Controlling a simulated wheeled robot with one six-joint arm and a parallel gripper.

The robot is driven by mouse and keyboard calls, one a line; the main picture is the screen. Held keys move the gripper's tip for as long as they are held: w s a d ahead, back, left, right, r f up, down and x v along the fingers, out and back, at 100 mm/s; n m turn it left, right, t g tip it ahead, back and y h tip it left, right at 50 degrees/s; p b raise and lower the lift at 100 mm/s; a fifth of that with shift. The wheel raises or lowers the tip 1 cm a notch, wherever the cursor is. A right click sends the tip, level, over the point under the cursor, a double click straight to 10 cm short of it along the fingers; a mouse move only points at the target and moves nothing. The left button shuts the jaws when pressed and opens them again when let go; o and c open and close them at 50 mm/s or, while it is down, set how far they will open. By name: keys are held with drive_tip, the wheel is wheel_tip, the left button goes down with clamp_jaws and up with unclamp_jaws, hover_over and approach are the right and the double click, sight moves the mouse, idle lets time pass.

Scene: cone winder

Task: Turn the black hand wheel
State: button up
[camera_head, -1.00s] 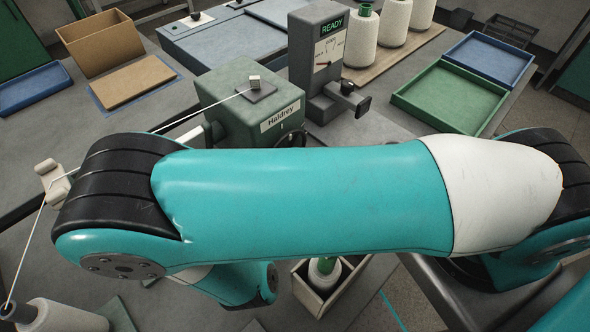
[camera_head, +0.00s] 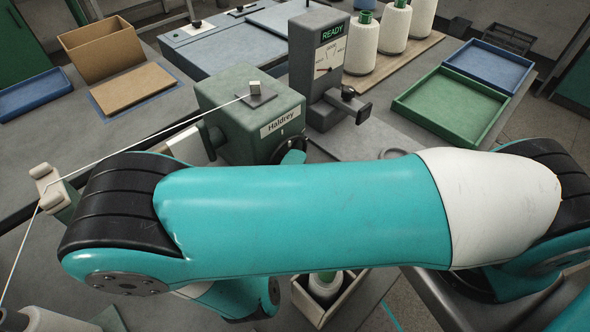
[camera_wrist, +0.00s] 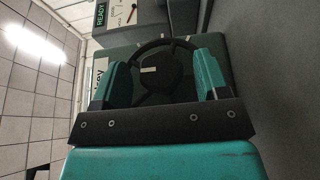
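The black hand wheel (camera_head: 291,150) is on the front of the green Haldrey machine box (camera_head: 238,145). My arm hides its lower part in the head view. In the wrist view the wheel (camera_wrist: 160,60) faces me, with a round hub and a small pale mark. My gripper (camera_wrist: 162,76) is open there, with one teal finger on each side of the wheel's middle. I cannot tell whether the fingers touch the rim.
A grey gauge unit (camera_head: 317,75) reading READY stands right of the machine box, with a black knob on an arm. White spools (camera_head: 363,48) stand behind it. A green tray (camera_head: 452,105) lies to the right. A thread runs to a guide (camera_head: 47,180) at left.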

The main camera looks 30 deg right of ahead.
sight(294, 137)
drive_tip(key=shift+o, duration=1.2)
drive_tip(key=r, duration=0.9)
drive_tip(key=shift+w+r, duration=0.2)
drive_tip(key=shift+w, duration=0.1)
drive_tip(key=r+p, duration=0.2)
drive_tip(key=r, duration=0.1)
drive_tip(key=r+p, duration=0.3)
drive_tip(key=r, duration=0.1)
drive_tip(key=r+p, duration=0.2)
drive_tip(key=r, duration=0.1)
drive_tip(key=shift+s+r, duration=0.3)
drive_tip(key=shift+r, duration=0.05)
drive_tip(key=shift+c, duration=1.2)
